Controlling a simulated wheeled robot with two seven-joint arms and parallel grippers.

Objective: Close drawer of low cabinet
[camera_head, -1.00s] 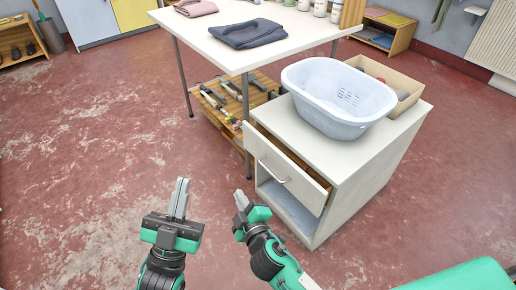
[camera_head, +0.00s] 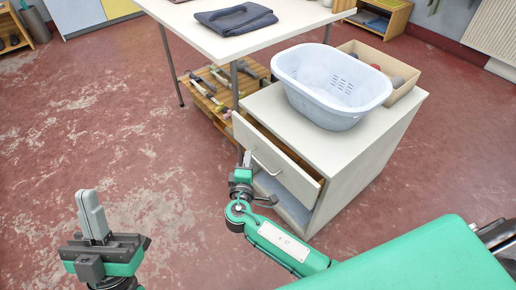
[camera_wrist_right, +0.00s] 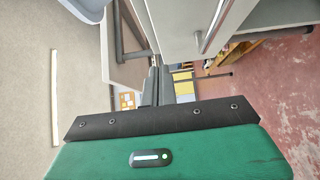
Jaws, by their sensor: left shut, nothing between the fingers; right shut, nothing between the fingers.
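The low white cabinet (camera_head: 372,150) stands right of centre in the head view. Its top drawer (camera_head: 277,163) is pulled partly out, with a gap behind its front; a bar handle (camera_head: 268,168) is on the front. My right gripper (camera_head: 245,160) is shut and empty, close to the left part of the drawer front; I cannot tell whether it touches. In the right wrist view the fingers (camera_wrist_right: 157,82) point toward pale panels, and a metal bar handle (camera_wrist_right: 211,28) shows beside them. My left gripper (camera_head: 92,213) is shut and empty over the floor at lower left, away from the cabinet.
A light blue basket (camera_head: 330,88) and a cardboard box (camera_head: 392,72) stand on the cabinet. A white table (camera_head: 265,45) with a folded dark cloth (camera_head: 236,19) is behind it. A wooden rack (camera_head: 215,97) with tools is under the table. The floor at left is clear.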

